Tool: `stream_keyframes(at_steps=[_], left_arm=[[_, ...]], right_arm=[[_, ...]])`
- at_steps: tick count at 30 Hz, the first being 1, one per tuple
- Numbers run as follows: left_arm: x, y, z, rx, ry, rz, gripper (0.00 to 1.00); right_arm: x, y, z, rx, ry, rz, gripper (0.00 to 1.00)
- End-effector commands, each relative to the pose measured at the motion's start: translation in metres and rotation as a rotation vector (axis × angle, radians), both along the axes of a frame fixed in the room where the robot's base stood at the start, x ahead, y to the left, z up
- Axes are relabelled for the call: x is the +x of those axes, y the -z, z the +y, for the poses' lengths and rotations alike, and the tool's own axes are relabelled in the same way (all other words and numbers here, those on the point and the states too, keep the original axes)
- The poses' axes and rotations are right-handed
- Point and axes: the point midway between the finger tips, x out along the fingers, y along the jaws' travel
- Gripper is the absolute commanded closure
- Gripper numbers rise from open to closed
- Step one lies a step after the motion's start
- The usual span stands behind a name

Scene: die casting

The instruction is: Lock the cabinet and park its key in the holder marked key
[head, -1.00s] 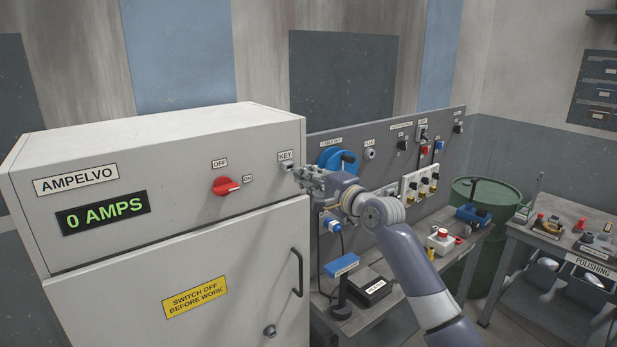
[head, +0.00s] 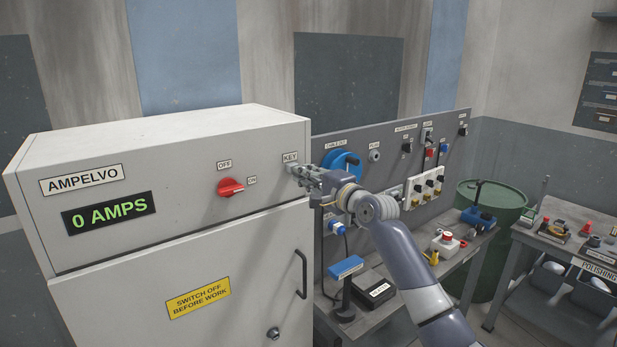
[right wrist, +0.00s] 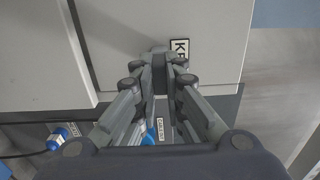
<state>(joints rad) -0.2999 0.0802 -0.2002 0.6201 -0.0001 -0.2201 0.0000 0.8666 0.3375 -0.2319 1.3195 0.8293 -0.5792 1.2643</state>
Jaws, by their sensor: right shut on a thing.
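The grey cabinet (head: 110,280) stands at the left with its door flush in the frame. Its round lock (head: 273,333) is low on the door, below the handle (head: 302,275); no key shows in it. The holder (head: 291,168) sits under the KEY label (head: 290,157) at the upper right of the cabinet front. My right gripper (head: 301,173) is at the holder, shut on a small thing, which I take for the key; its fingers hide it. In the right wrist view the fingertips (right wrist: 160,62) meet at the holder beside the label. My left gripper is out of view.
A red switch (head: 230,187) is on the cabinet front, left of the holder, and the display (head: 108,212) reads 0 AMPS. A grey panel with a blue cable reel (head: 341,165) stands right behind my right arm, over a bench with several tools.

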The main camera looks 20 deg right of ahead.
Motion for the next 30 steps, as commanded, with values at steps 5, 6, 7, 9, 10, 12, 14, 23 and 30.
stream_keyframes(at_steps=[5, 6, 7, 9, 10, 12, 14, 23, 30], left_arm=[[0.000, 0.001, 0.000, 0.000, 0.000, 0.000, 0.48], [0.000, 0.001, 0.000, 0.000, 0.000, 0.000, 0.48], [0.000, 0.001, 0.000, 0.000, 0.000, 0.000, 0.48], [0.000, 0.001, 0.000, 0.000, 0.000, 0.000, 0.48], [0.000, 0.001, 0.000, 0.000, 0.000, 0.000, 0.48], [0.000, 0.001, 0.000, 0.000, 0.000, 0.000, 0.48], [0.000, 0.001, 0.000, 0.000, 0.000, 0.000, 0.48], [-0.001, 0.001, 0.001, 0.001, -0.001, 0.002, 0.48], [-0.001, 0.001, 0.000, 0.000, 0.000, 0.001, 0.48]], right_arm=[[0.004, -0.001, 0.002, 0.000, -0.001, -0.001, 1.00], [0.005, -0.001, 0.002, -0.001, -0.001, -0.001, 1.00], [0.006, -0.001, 0.003, -0.001, -0.001, -0.001, 1.00], [0.006, -0.001, 0.003, -0.001, 0.000, -0.001, 0.79], [0.006, -0.001, 0.002, -0.001, 0.000, -0.001, 0.72], [0.006, -0.001, 0.002, -0.001, 0.000, -0.001, 0.67], [0.006, -0.001, 0.002, -0.001, 0.000, -0.001, 0.67], [0.003, 0.000, 0.001, -0.001, 0.000, -0.001, 0.67], [-0.020, 0.000, -0.008, -0.002, 0.001, -0.003, 0.67]])
